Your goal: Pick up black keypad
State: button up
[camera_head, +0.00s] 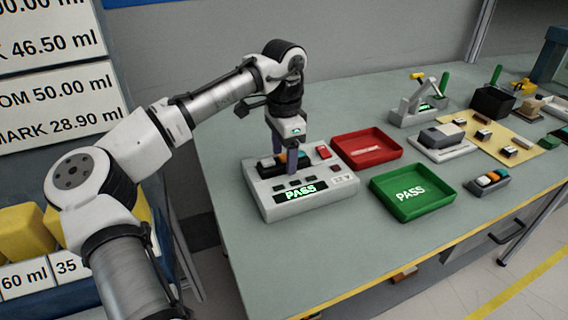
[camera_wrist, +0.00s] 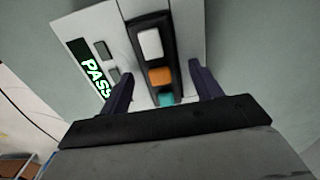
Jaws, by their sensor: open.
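A black keypad (camera_head: 283,165) with white, orange and teal buttons sits on the white test station (camera_head: 335,182), whose green display reads PASS. The wrist view shows the keypad (camera_wrist: 155,62) from above, with the white button farthest away and the teal one nearest my palm. My gripper (camera_head: 291,160) points down over the station. In the wrist view my gripper (camera_wrist: 162,74) is open, with one dark finger on each side of the keypad. A gap shows on both sides.
A red tray (camera_head: 366,148) and a green tray (camera_head: 412,192) marked PASS, both empty, stand to the right. A similar keypad (camera_head: 488,181) lies on the table beyond the green tray. A grey device (camera_head: 441,138), a yellow mat (camera_head: 522,152) with small parts and a black bin (camera_head: 492,103) stand farther right.

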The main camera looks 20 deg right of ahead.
jog(key=shift+c, duration=0.2)
jog(key=c, duration=1.1)
jog(key=shift+r, duration=0.1)
notch_tip(320, 180, up, 28)
jog(key=p, duration=0.6)
